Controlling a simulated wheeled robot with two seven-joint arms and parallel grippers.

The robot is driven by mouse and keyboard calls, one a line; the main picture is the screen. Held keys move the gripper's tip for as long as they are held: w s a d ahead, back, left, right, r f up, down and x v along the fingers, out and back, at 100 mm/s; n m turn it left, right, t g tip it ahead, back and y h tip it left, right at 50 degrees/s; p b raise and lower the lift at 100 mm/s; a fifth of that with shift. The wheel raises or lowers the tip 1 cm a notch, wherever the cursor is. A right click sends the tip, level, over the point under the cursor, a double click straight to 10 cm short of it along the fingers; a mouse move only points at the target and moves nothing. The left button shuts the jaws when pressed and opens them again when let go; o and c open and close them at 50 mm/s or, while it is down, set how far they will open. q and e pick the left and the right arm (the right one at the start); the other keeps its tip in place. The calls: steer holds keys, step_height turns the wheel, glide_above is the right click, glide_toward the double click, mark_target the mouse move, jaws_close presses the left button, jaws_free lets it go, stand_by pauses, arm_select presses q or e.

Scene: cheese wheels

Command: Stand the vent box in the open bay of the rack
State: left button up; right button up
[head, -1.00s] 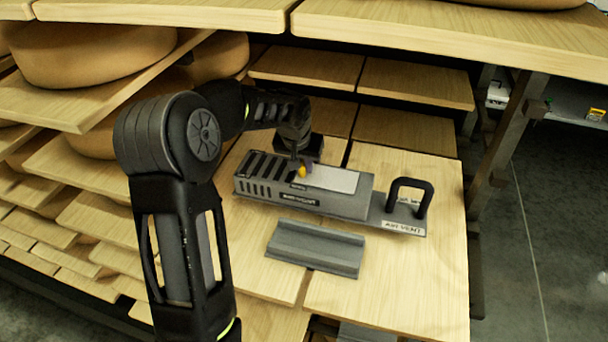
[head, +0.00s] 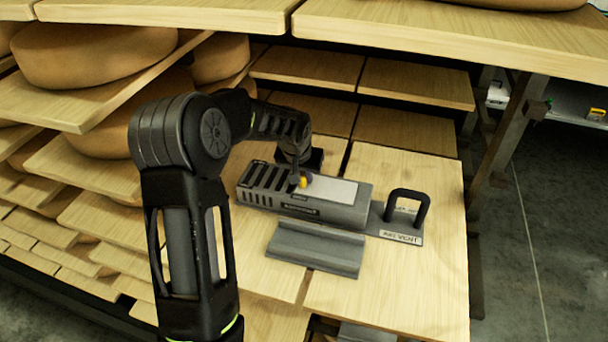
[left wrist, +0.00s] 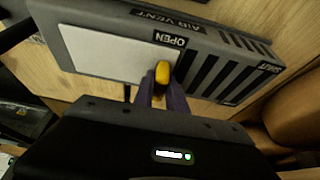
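The vent box (head: 350,213) is a long grey box lying flat, with dark slots at its left end, a white panel on top and a yellow knob (head: 302,182). A plate labelled AIR VENT (head: 400,237) with a black handle (head: 407,208) extends from its right end. My left gripper (head: 297,178) is over the box top. In the left wrist view its purple fingers (left wrist: 163,92) are close together around the yellow knob, beside the word OPEN. I cannot tell whether the box touches the boards. My right gripper is out of view.
A grey stepped block (head: 315,248) lies on the boards (head: 410,290) just in front of the box. Wooden rack shelves (head: 410,82) stand behind and above. Cheese wheels (head: 95,55) fill the left shelves. A metal post (head: 505,135) stands right. The front right boards are clear.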

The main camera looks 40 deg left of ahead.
arm_select(q)
steer(key=o, duration=0.4)
steer(key=shift+r, duration=0.25)
steer(key=shift+s+r, duration=0.1)
steer(key=shift+r, duration=0.05)
steer(key=b+v, duration=0.1)
steer(key=v, duration=1)
steer(key=shift+s+d+r, duration=0.1)
steer(key=shift+s+r, duration=0.05)
steer(key=shift+r, duration=0.05)
